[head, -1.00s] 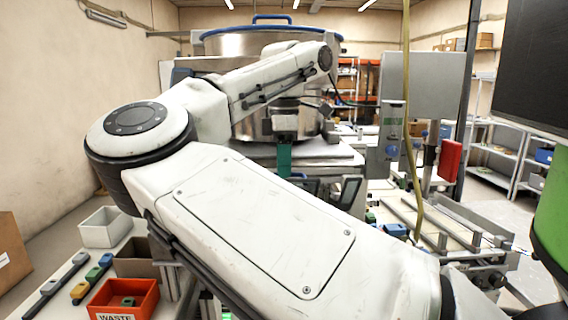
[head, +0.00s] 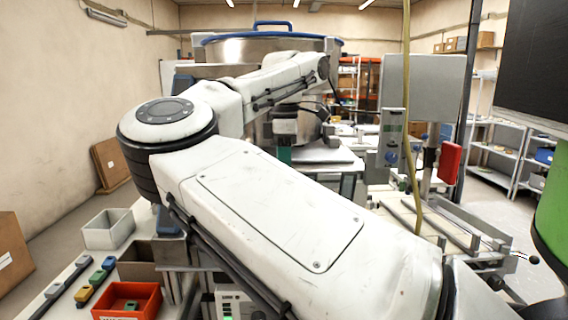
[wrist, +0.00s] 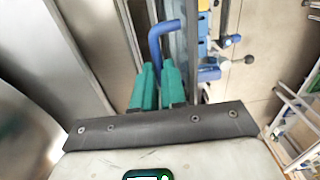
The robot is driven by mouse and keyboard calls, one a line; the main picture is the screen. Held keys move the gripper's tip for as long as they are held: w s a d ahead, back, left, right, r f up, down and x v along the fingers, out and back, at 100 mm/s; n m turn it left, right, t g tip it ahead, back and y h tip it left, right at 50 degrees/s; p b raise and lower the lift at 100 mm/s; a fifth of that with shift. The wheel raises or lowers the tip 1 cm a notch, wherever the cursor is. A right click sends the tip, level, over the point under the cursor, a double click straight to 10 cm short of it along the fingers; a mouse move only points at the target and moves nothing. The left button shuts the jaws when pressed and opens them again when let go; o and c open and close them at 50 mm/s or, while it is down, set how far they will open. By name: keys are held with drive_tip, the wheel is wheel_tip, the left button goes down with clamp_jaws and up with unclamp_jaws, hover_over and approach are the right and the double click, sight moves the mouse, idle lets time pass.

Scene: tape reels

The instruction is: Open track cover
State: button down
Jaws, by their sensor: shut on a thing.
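My gripper (wrist: 157,67) has two teal fingers, closed around the lower end of a bent blue handle (wrist: 155,42) in the wrist view. The handle rises from between the fingertips and bends to the right, beside a long dark metal strip (wrist: 192,50). I cannot tell for certain which panel is the track cover or how far open it is. In the head view only a teal part of my gripper (head: 284,154) shows below the wrist, in front of the big steel drum (head: 222,50). The handle is hidden there behind my arm.
A metal rail frame (head: 455,230) stands at the right, with a grey panel (head: 424,88) behind it. A red waste bin (head: 140,302), a white bin (head: 108,230) and small coloured blocks sit at the lower left. A yellow hose (head: 408,120) hangs near the middle.

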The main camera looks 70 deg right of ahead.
drive_tip(key=c, duration=1.2)
unclamp_jaws()
drive_tip(key=shift+a+f, duration=0.1)
